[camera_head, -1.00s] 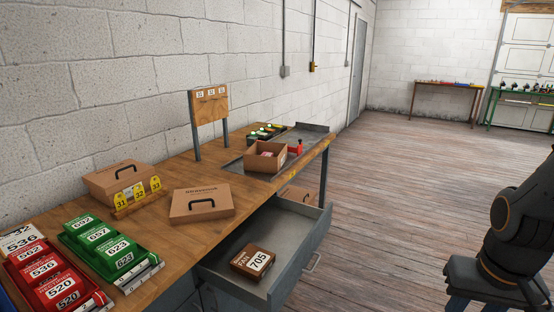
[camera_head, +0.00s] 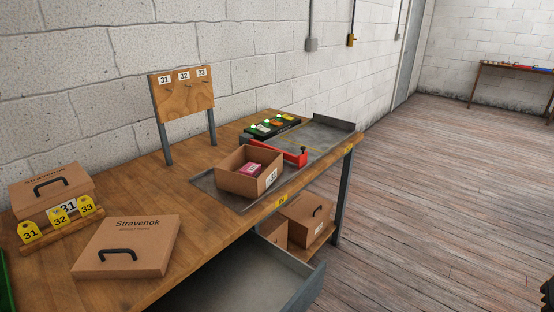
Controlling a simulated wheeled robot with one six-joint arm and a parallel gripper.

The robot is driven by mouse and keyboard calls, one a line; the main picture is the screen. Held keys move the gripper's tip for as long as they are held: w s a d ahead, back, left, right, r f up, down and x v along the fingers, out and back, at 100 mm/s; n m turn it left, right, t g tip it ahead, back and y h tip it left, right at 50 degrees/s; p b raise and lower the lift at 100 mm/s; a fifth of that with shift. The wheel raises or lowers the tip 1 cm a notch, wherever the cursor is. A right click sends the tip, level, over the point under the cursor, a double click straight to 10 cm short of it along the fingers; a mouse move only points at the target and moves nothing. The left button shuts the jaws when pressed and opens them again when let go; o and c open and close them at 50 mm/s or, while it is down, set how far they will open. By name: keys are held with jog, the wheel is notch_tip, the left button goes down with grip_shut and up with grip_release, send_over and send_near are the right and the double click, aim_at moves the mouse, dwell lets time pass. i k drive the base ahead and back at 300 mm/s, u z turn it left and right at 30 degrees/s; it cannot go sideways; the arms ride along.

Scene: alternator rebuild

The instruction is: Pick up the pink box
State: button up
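A small pink box (camera_head: 251,169) with a white label lies inside an open cardboard box (camera_head: 240,185) marked 31. That cardboard box stands on a grey metal tray (camera_head: 213,190) set in the workbench top. The pink box is low in it, partly hidden by the cardboard walls. My gripper is not in view.
A red clamp-like tool (camera_head: 281,152) is right behind the open box. A board with tags (camera_head: 183,95) stands at the back. Two closed cardboard boxes, one in front (camera_head: 127,247), and yellow tags (camera_head: 60,218) are at left. An open drawer (camera_head: 240,280) juts out below. The floor at right is clear.

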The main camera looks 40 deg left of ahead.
aim_at(251, 169)
jog(key=u, duration=0.2)
jog(key=i, duration=1.5)
jog(key=u, duration=1.25)
jog(key=i, duration=0.9)
jog(key=u, duration=1.2)
jog(key=i, duration=0.4)
jog(key=u, duration=0.3)
